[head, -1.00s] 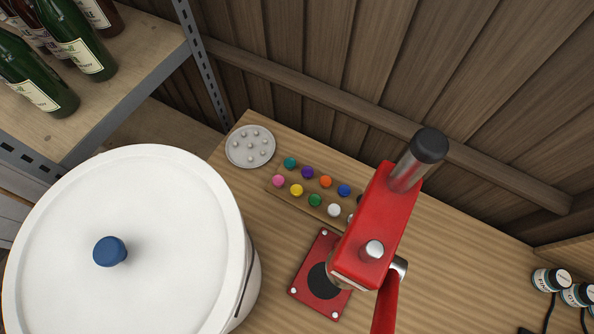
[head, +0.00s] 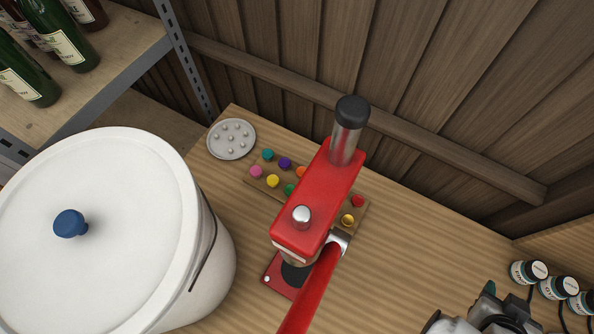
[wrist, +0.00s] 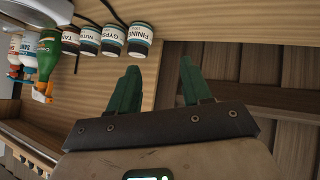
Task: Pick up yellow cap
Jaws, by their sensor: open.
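The yellow cap (head: 273,181) lies on a wooden strip (head: 259,191) in the head view, between a pink cap (head: 256,171) and a green cap (head: 290,189). A gold-yellow cap (head: 348,219) shows at the strip's right end, below a red cap (head: 358,201). The red bench capper (head: 318,195) hides the strip's middle. My gripper (wrist: 158,88) is open and empty in the wrist view, its green fingers apart. No cap shows in that view.
A white lidded bucket (head: 150,190) stands left of the capper. A round grey tray (head: 246,142) lies behind the strip's left end. Labelled jars (head: 528,272) stand at the right. Bare bench (head: 425,245) lies between capper and jars. A green bottle (wrist: 48,65) shows in the wrist view.

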